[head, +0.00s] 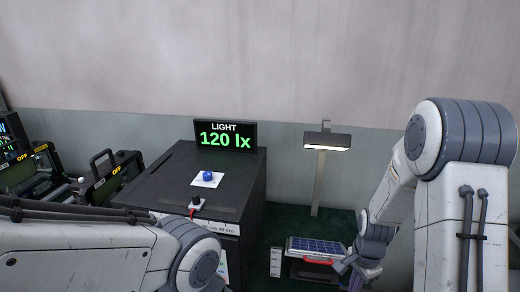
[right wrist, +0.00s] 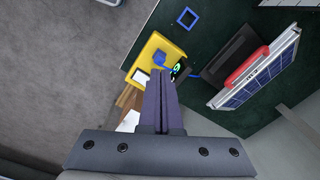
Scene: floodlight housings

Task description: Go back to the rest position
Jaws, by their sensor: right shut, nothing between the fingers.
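My right gripper (head: 343,268) is low at the right of the head view, beside a solar panel (head: 316,245) with a red handle (head: 318,262). In the right wrist view its two fingers (right wrist: 160,74) are pressed together with nothing between them. The panel (right wrist: 262,72) and its red handle (right wrist: 246,66) show there to the right of the fingers, apart from them. My left arm crosses the lower left of the head view. Its gripper is out of view.
A dark cabinet (head: 163,185) carries a blue knob (head: 208,175) and a display (head: 226,135) reading 120 lx. A lit lamp (head: 327,141) stands on a post behind the panel. A yellow object (right wrist: 153,57) lies beyond the fingertips. Black cases (head: 112,172) stand at left.

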